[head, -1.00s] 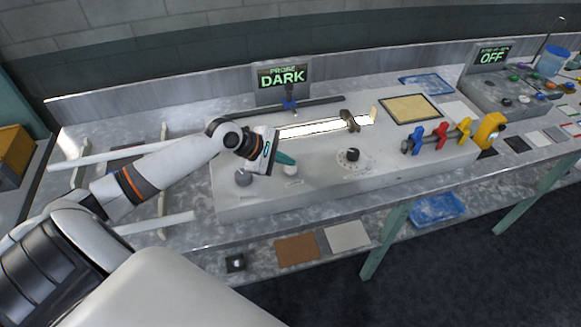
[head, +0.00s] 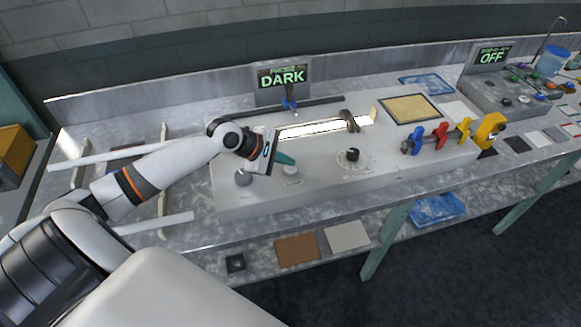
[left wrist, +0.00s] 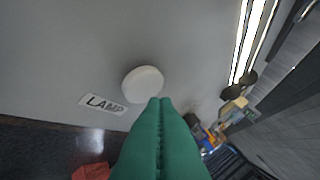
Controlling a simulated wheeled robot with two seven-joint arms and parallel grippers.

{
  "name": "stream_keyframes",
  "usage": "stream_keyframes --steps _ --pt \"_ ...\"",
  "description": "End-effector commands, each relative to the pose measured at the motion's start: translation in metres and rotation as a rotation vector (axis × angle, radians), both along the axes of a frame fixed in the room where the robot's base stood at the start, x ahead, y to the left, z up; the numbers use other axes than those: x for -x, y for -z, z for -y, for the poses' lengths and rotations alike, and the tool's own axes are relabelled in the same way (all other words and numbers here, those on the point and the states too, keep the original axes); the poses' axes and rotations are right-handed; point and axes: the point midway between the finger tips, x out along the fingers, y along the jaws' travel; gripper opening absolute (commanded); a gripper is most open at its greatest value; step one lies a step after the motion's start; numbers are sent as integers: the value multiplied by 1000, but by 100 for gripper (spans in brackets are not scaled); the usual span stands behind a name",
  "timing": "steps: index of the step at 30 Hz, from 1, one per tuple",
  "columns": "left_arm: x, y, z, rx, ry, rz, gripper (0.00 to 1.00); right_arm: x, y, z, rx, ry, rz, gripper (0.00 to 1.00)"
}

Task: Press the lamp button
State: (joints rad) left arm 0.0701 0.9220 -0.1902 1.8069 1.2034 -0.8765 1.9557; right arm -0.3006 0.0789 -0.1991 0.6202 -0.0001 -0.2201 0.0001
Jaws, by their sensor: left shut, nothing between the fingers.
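The lamp button is a white round cap (left wrist: 142,84) next to a label reading LAMP (left wrist: 103,104) in the left wrist view. In the head view the white button (head: 291,170) sits on the front part of the pale bench block. My left gripper (head: 286,159) has green fingers, shut and empty. In the left wrist view the fingertips (left wrist: 160,101) overlap the button's near edge; I cannot tell whether they touch it. My right gripper is not in view.
A lit glowing tube (head: 315,128) lies behind. A display (head: 283,78) reads DARK. Red, blue and yellow clamps (head: 440,135) stand at the right.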

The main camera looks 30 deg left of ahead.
Motion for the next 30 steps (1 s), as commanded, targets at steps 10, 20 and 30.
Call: stream_keyframes --steps 10,20,30 --pt "0 0 0 0 0 0 0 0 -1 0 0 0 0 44" --pt "0 9 0 1 0 -1 0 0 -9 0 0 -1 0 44" --pt "0 10 0 0 0 0 0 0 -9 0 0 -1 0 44"
